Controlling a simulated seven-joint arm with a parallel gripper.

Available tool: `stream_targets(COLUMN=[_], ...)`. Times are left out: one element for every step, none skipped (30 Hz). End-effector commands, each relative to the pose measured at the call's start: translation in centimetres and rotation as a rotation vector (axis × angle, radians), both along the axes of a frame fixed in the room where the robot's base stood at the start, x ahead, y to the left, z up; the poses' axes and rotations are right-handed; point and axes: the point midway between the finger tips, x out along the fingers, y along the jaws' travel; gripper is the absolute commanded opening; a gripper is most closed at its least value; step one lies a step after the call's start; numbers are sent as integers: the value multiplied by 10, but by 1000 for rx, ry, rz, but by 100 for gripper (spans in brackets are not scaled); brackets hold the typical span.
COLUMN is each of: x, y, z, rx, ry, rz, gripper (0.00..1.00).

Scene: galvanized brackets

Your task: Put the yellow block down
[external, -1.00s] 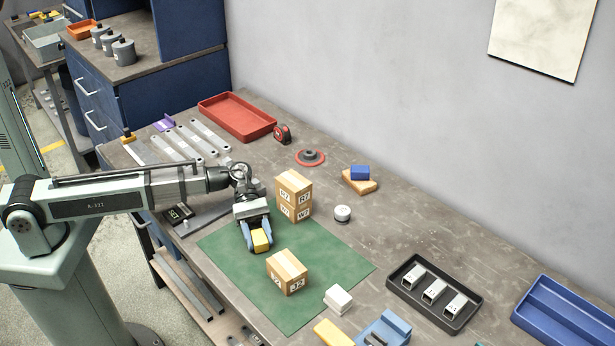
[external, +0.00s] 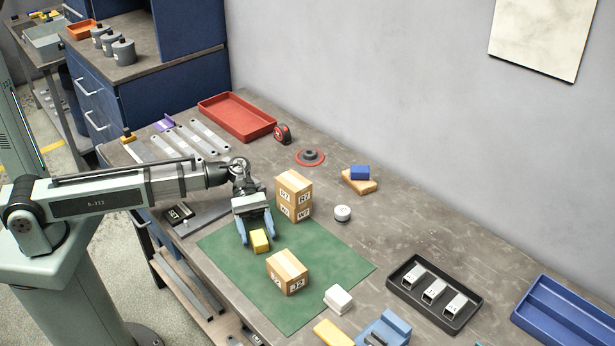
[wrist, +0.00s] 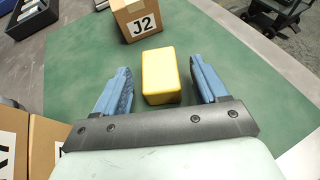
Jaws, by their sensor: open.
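The yellow block (external: 260,241) rests on the green mat (external: 330,262). In the wrist view the yellow block (wrist: 161,76) lies between the two blue fingers, with a gap on each side. My gripper (external: 256,236) is open around it and touches neither side that I can see. The gripper also shows in the wrist view (wrist: 160,85). The block's near lower end is close to the gripper's dark palm edge.
A box marked J2 (external: 288,272) stands on the mat just beyond the block. A white block (external: 338,299) lies by the mat's edge. The mat's right part is clear.

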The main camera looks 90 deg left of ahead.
Motion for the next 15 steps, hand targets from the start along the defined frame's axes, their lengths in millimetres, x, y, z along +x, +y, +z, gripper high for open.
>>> stream_targets(x=[-4,-5,-8,-10,-12,-14,-16,-18,-21,-22,-24,-26,-27,-29,-30], y=[9,13,20,25,30,36,40,45,51,55,59,64,68,71,74], z=[4,6,8,11,13,16,18,20,22,24,26,28,30,31,33], rx=[0,0,0,0,0,0,0,0,0,0,0,0,0,0,0], ry=[-1,0,-1,-1,-1,-1,-1,-1,-1,-1,-1,0,-1,-1,0], rz=[2,3,3,3,3,3,3,3,3,2,2,2,3,2,1], gripper=[72,72,72,72,72,72,72,72,72,72,72,72,72,72,72])
